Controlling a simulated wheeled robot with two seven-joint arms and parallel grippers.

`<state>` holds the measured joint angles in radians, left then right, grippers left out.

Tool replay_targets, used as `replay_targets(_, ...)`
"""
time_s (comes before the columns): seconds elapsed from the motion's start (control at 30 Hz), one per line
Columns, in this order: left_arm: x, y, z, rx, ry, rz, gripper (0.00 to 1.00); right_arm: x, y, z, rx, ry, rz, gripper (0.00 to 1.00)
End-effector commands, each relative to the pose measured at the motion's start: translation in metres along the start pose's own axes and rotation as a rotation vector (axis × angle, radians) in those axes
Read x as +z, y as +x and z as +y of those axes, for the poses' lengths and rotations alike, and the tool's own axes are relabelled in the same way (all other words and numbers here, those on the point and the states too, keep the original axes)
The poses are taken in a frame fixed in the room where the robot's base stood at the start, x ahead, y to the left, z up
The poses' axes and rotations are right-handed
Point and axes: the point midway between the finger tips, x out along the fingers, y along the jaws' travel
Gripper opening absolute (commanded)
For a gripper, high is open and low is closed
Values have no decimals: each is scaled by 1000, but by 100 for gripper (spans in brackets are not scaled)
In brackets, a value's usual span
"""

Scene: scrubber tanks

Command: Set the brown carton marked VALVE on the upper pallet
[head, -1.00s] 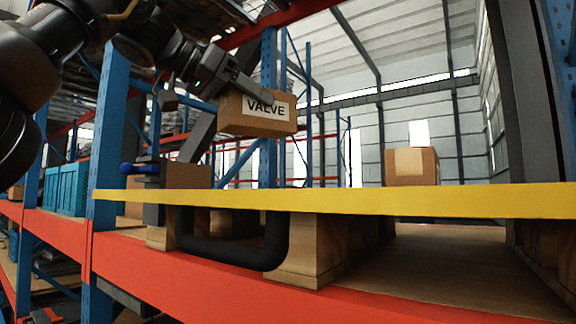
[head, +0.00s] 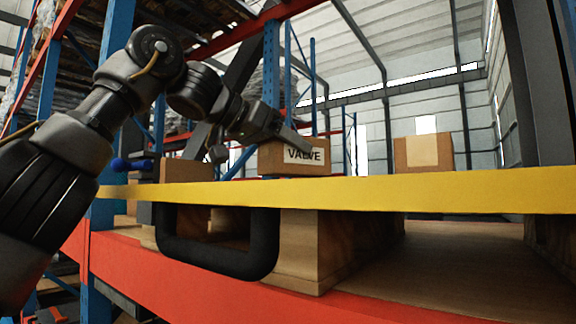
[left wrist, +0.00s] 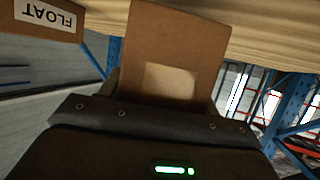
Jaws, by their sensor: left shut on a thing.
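The brown carton marked VALVE (head: 282,160) is upright in the head view, just above the yellow edge in the picture. My left gripper (head: 284,143) is shut on it from above and behind left. In the left wrist view the held carton (left wrist: 172,45) shows a pale patch, and the fingers are mostly hidden. The upper pallet shows its wooden block (head: 300,250) below the yellow edge. Its top is hidden from the head view, so I cannot tell whether the carton touches it. My right gripper is not in view.
A yellow bar (head: 420,192) with a black handle (head: 215,258) crosses in front of the pallet. A brown carton (head: 424,153) stands right, another (head: 187,170) left. A carton marked FLOAT (left wrist: 45,17) shows in the left wrist view. Blue rack posts (head: 271,70) rise behind.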

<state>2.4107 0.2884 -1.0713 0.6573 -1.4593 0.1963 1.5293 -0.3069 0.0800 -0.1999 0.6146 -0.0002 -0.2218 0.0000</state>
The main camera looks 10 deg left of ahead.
Motion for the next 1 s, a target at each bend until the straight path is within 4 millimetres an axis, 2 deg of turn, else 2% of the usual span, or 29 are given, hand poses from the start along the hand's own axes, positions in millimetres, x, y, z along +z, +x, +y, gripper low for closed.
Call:
replay_targets(0.03,3,5,0,2,0,2,31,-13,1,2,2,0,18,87)
replay_targets(0.1,8,10,0,3,2,3,31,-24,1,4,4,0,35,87)
replay_targets(0.17,15,13,-1,3,2,0,31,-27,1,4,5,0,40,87)
replay_targets(0.27,23,17,0,3,2,1,31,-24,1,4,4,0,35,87)
replay_targets(0.5,30,18,1,0,1,6,31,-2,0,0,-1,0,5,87)
replay_targets(0.87,36,20,0,0,0,6,31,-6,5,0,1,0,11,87)
replay_targets(0.9,35,20,0,0,0,4,66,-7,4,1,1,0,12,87)
replay_targets(1.0,35,20,0,0,0,4,79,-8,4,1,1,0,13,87)
